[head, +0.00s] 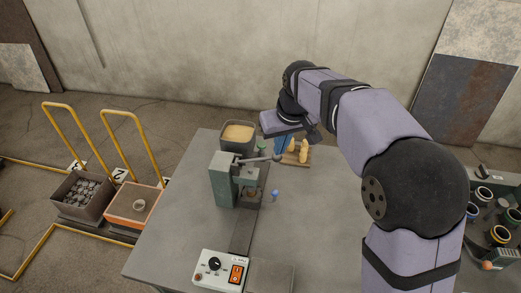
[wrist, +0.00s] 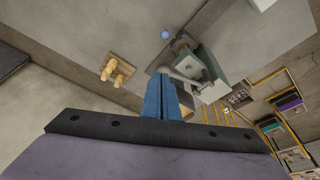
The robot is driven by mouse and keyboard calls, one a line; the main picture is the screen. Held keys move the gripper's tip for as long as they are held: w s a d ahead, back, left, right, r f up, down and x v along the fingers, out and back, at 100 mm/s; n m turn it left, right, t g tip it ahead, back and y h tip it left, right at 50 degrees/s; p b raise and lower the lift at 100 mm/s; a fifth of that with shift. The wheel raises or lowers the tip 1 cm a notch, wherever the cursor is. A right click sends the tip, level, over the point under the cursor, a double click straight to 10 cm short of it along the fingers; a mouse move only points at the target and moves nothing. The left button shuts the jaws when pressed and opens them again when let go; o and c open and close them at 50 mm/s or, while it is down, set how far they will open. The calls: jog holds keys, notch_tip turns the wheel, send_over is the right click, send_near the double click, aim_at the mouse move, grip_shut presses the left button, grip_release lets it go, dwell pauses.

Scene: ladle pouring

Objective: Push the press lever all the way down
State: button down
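The green press (head: 223,180) stands on the grey table. Its metal lever (head: 258,159) sticks out to the right, roughly level, with a dark knob at its end. In the wrist view the press (wrist: 211,68) is right of centre and its lever (wrist: 182,76) runs toward my fingertips. My gripper (head: 281,147) has blue fingers pointing down, just above the lever's outer end. In the wrist view its fingers (wrist: 162,82) look closed together with nothing seen between them. Whether they touch the lever is unclear.
A bin of tan material (head: 238,133) stands behind the press. A small blue object (head: 275,194) stands right of the press. A control box (head: 220,270) is at the front. The table's right middle is clear.

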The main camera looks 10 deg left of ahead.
jog(key=shift+r+p, duration=2.7)
jog(key=shift+r, duration=0.3)
jog(key=s+d+f+m+g, duration=0.1)
jog(key=s+d+f+m, duration=0.1)
jog(key=s+d+f, duration=0.2)
jog(key=s+d+f+m+g+h, duration=0.1)
jog(key=s+d+f, duration=0.3)
jog(key=s+d, duration=0.6)
jog(key=s+d+f+m+g, duration=0.1)
jog(key=s+d+f+m, duration=0.2)
jog(key=s+d, duration=0.4)
jog(key=s+f, duration=0.1)
jog(key=s, duration=0.2)
jog(key=shift+d+f+h, duration=0.3)
jog(key=shift+f, duration=0.05)
